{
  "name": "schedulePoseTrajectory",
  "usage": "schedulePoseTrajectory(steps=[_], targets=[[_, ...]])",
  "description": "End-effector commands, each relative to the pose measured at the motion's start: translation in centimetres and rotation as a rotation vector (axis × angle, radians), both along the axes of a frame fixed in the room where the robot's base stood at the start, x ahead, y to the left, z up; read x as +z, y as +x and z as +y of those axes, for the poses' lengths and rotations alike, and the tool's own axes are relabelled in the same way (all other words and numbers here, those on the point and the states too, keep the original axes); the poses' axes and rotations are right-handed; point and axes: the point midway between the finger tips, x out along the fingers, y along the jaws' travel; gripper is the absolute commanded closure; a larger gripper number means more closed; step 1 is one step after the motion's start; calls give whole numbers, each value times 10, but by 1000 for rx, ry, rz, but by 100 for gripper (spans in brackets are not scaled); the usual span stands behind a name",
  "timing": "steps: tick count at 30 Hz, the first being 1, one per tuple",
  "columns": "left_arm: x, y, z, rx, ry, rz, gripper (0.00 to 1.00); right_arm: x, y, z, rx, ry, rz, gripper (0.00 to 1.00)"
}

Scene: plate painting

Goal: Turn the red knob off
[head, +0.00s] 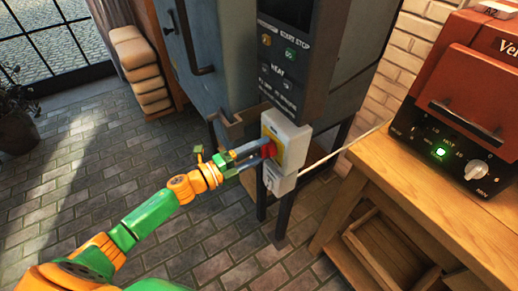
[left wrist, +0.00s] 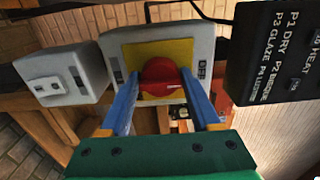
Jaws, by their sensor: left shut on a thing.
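The red knob (head: 268,150) sits on a yellow plate (head: 272,135) on a pale grey switch box (head: 290,138), mounted below the kiln's control panel. My left gripper (head: 264,149) reaches it from the left, with its fingers on either side of the knob. In the left wrist view the red knob (left wrist: 161,86) shows between the two blue fingers (left wrist: 160,95), with a small pale mark on its face. The gripper is shut on the knob. My right gripper is in neither view.
A grey kiln (head: 215,60) with a dark control panel (head: 285,55) stands behind the switch box. A smaller grey box (head: 279,180) hangs under it. At the right, a wooden table (head: 390,190) bears a red machine (head: 465,110) with a lit green light.

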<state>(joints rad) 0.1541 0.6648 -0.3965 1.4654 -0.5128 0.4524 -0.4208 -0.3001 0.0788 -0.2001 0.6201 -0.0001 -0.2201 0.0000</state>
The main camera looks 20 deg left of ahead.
Motion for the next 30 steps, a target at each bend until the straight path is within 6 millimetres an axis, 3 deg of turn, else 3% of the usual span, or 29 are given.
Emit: schedulePoseTrajectory(steps=[17, 18, 20, 30], targets=[[0, 0, 0, 0, -21, 15, 92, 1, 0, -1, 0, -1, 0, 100], [0, 0, 0, 0, -21, 15, 26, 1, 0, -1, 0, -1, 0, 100], [0, 0, 0, 0, -21, 15, 9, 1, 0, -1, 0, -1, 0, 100], [-1, -3, 2, 0, -19, 16, 8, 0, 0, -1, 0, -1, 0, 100]])
